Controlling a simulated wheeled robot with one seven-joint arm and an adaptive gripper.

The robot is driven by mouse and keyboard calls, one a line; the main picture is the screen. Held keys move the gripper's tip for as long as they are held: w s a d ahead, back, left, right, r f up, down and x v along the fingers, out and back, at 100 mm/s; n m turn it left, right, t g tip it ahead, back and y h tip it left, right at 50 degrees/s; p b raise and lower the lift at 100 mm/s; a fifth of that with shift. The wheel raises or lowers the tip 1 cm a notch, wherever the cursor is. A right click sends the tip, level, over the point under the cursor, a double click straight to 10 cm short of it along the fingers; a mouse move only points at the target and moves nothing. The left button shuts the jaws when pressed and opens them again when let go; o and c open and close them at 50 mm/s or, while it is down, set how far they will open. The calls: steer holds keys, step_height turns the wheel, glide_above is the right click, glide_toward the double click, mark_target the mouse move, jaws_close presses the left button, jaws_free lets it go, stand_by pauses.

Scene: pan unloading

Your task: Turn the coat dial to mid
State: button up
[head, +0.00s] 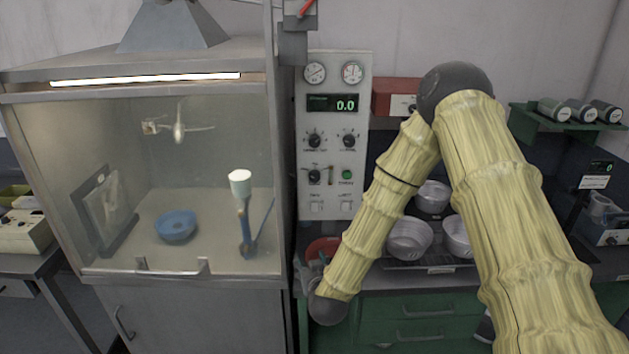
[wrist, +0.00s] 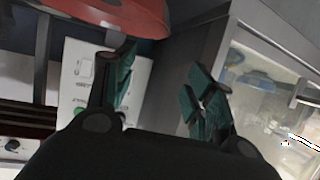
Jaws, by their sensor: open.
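The pale control panel (head: 334,205) stands upright right of the glass cabinet. It carries three black dials: an upper left dial (head: 314,140), an upper right dial (head: 349,140) and a lower left dial (head: 314,176). Their labels are too small to read, so I cannot tell which is the coat dial. In the wrist view my gripper (wrist: 160,88) is open and empty, its green-padded fingers spread. A pale panel (wrist: 78,72) lies beyond the left finger; no dial on it is clear there. In the head view my gripper is mostly hidden by my arm.
The glass-fronted cabinet (head: 60,170) holds a blue bowl (head: 176,226). Several metal pans (head: 409,239) sit on the counter at right. A red round object (head: 322,247) lies below the panel, and a red one (wrist: 115,12) hangs close above my fingers in the wrist view.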

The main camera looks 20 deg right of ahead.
mark_target(315, 178)
steer(key=w+d+r+m+t+h, duration=0.15)
steer(key=w+r, duration=0.25)
steer(key=r, duration=0.4)
steer(key=w+d+r+m+t+h, duration=0.1)
steer(key=w+d+r+t+h, duration=0.2)
steer(key=r, duration=0.5)
steer(key=shift+n+g+y, duration=0.25)
steer(key=shift+g+y, duration=0.2)
steer(key=p+x, duration=0.1)
steer(key=x, duration=0.2)
steer(key=p+x, duration=0.2)
steer(key=x, duration=0.1)
steer(key=p+x, duration=0.1)
steer(key=x, duration=0.3)
steer(key=shift+w+a+r+p, duration=0.1)
steer(key=shift+w+a+p, duration=0.1)
steer(key=shift+a+p, duration=0.2)
steer(key=shift+x, duration=0.8)
steer(key=c, duration=1)
